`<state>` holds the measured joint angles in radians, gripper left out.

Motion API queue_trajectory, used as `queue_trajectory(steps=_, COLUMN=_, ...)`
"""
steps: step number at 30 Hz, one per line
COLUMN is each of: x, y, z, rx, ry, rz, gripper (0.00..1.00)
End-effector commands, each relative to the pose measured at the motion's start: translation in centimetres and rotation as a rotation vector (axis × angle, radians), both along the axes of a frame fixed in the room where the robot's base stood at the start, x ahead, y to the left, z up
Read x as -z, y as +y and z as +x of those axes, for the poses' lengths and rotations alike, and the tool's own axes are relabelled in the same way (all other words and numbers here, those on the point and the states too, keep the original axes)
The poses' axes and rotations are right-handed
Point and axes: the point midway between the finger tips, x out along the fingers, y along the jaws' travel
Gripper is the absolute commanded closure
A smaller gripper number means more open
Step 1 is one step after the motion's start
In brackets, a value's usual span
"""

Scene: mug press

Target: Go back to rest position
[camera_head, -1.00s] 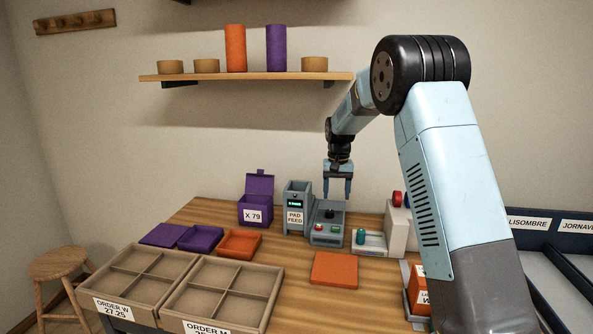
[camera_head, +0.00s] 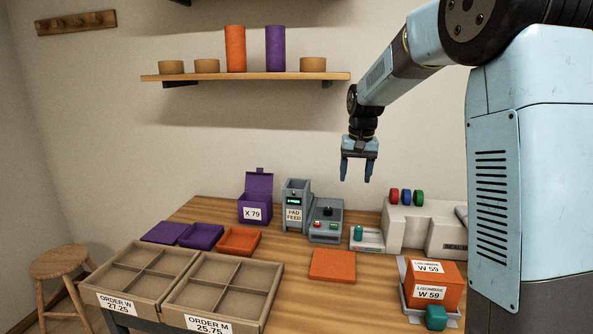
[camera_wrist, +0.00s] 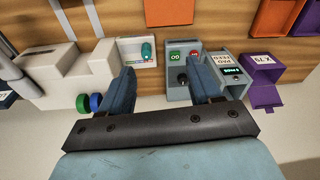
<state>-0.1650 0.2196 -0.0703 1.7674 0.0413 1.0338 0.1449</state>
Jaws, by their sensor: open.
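My gripper (camera_head: 357,169) is raised above the back of the wooden table in the head view, fingers pointing down. Its fingers are apart with nothing between them. In the wrist view, my gripper (camera_wrist: 160,80) also shows as two separate blue fingers. The pad feed machine (camera_head: 296,207) and the grey press unit with red and green buttons (camera_head: 326,222) stand below and left of the gripper. All are well apart from the fingers.
An orange flat square (camera_head: 332,265) lies at the table's middle. Labelled orange boxes (camera_head: 433,283) and a white machine (camera_head: 420,225) stand at the right. Divided order trays (camera_head: 222,290) fill the front left. A shelf (camera_head: 245,76) with cylinders hangs on the wall behind.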

Motion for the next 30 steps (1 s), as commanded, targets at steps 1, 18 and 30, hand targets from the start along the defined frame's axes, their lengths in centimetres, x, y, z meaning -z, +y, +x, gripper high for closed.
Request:
queue_trajectory(steps=1, x=-1.1, y=-0.5, z=-1.4, rx=0.000, ry=-0.016, rz=0.003, gripper=0.37)
queue_trajectory(steps=18, x=-7.2, y=-4.1, z=-16.6, rx=-0.025, ry=-0.168, rz=0.006, gripper=0.37)
queue_trajectory(steps=30, x=-7.3, y=-5.7, z=-27.3, rx=-0.041, ry=-0.275, rz=-0.015, gripper=0.37)
